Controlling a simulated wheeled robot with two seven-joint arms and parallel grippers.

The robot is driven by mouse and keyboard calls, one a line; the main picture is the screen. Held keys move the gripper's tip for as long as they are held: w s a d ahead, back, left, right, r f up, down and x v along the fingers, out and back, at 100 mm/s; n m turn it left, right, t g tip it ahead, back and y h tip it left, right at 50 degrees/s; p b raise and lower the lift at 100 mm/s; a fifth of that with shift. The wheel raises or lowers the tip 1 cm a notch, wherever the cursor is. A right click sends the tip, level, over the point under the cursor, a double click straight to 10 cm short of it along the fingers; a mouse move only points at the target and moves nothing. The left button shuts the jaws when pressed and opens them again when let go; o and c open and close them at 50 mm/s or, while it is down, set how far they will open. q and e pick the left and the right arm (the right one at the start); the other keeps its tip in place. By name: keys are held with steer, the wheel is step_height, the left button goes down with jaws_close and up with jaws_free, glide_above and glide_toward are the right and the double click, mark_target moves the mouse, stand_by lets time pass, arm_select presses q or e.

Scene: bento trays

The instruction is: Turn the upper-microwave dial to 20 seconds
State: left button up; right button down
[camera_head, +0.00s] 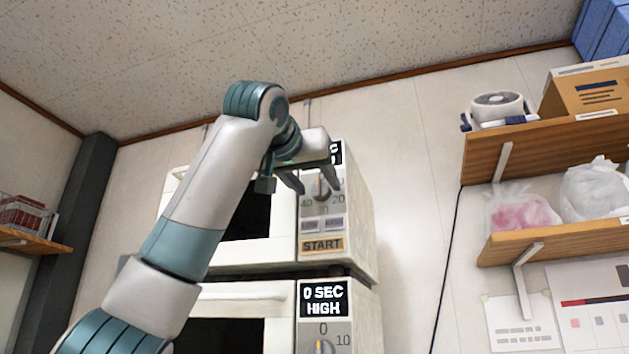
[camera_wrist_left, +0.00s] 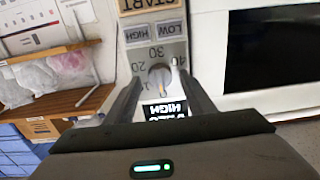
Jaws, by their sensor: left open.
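The upper microwave (camera_head: 283,262) has a control panel on its right side, with a dark display at the top partly hidden by my gripper. Its grey dial (camera_wrist_left: 160,74) shows in the left wrist view, upside down, with an orange mark pointing toward the display. The numbers 20, 30 and 40 show around it. The display (camera_wrist_left: 166,111) reads HIGH; its other line is mostly hidden. My left gripper (camera_wrist_left: 160,82) is open, its fingers on either side of the dial with gaps visible. In the head view the left gripper (camera_head: 317,186) is in front of the dial. My right gripper is out of view.
A lower microwave (camera_head: 240,298) stands below, its display reading 0 SEC HIGH. The START button (camera_head: 322,245) is under the upper dial. Wooden shelves (camera_head: 510,150) with a fan-like device, box and bags are at right.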

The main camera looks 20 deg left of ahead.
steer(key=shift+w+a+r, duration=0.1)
arm_select(q)
steer(key=c, duration=1)
steer(key=shift+c, duration=0.3)
steer(key=shift+o, duration=0.2)
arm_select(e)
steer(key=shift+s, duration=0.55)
